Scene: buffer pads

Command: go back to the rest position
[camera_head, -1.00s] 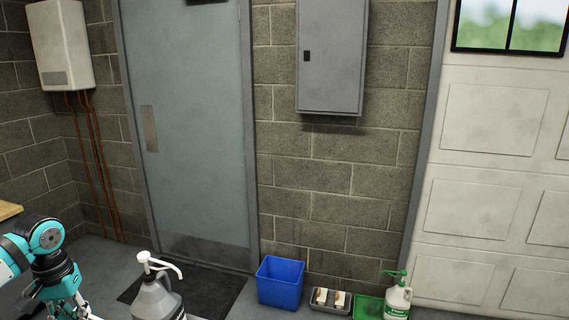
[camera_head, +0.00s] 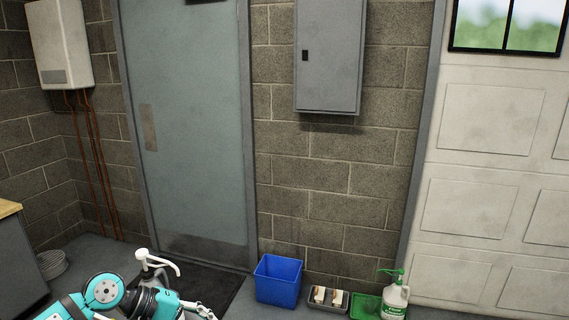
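My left gripper (camera_head: 203,311) shows at the bottom edge, left of centre, at the end of my teal and black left arm. Only a small pale part of its fingers is in view, too small and cut off to tell open from shut. My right gripper is out of view.
A blue bin (camera_head: 279,281) stands by the wall. Beside it are a grey tray (camera_head: 327,306) with pale pads, a green tray (camera_head: 366,305) and a white bottle with a green pump (camera_head: 396,297). A dark mat (camera_head: 215,287) lies before the door. A worktop (camera_head: 9,209) is at the left.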

